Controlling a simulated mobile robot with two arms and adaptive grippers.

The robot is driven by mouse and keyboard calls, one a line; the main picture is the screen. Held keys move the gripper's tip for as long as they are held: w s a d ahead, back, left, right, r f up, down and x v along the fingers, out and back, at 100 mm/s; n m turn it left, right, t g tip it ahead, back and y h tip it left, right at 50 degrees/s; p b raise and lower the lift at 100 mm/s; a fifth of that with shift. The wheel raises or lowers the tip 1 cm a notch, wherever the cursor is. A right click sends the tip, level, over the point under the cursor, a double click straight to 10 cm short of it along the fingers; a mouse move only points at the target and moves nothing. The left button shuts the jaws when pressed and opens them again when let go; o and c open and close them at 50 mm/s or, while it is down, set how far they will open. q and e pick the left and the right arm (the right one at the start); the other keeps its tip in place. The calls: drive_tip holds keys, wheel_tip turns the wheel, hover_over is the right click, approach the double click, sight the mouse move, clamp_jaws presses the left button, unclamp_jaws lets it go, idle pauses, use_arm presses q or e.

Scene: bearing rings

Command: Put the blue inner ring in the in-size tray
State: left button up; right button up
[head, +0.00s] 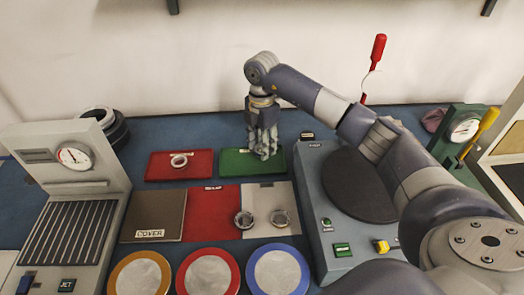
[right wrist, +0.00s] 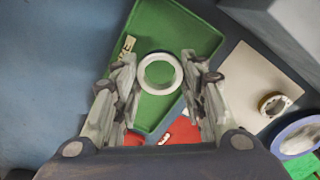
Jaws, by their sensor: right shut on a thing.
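My right gripper (head: 265,155) is over the green tray (head: 234,164), fingers pointing down. In the right wrist view my right gripper (right wrist: 158,62) is shut on a pale grey-white ring (right wrist: 160,55), which lies between its fingertips. No blue shows on this ring. The green tray (right wrist: 185,25) is beneath it and carries a small label too small to read. I cannot tell whether the ring touches the tray floor. In the head view the fingers mostly hide the ring. My left gripper is not in view.
A red tray (head: 155,170) left of the green one holds a pale ring (head: 180,161). Two metal rings (head: 244,220) and (head: 280,217) sit in front. A machine with a dark turntable (head: 350,180) stands right.

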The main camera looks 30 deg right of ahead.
drive_tip(key=shift+f+p, duration=0.35)
drive_tip(key=shift+f, duration=1.4)
drive_tip(key=shift+f, duration=0.1)
drive_tip(key=o, duration=1.2)
wheel_tip(320, 180, up, 12)
drive_tip(key=b, duration=0.1)
